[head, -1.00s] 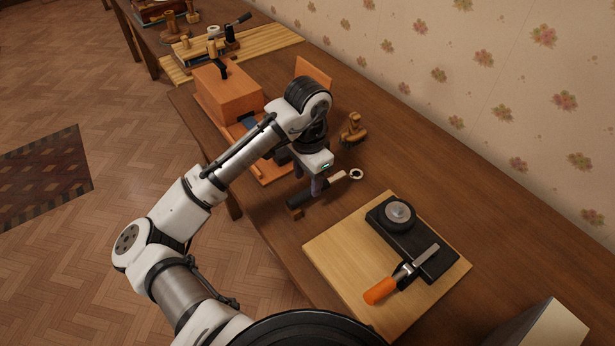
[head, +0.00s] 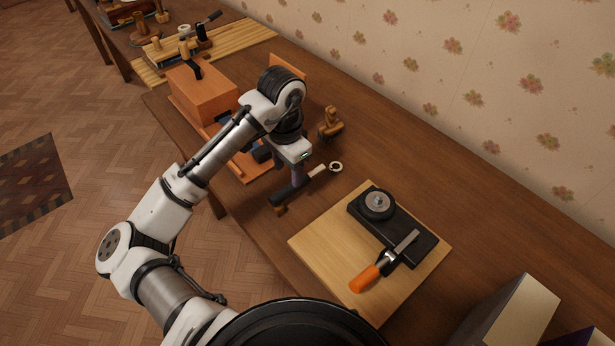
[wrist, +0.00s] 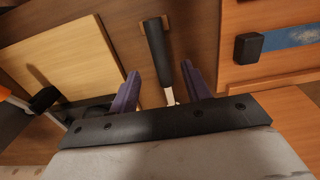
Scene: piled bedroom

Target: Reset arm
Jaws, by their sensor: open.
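My arm reaches over the wooden table, and my gripper (head: 297,177) points down at its tip. In the wrist view its two purple fingers (wrist: 161,82) stand apart, open. A tool with a black handle (head: 290,192) lies below the gripper on the table; a pale shaft and a ring (head: 335,167) show at its other end. In the wrist view the black handle (wrist: 155,52) lies ahead, with its light shaft in the gap between the fingers. I cannot tell whether the fingers touch it.
An orange-brown box (head: 202,92) stands close behind the arm. A wooden figurine (head: 330,124) is to the right. A light board (head: 325,245) bears a black block (head: 415,240), a round dial and an orange-handled tool (head: 366,278). Book-like objects (head: 520,310) stand at lower right.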

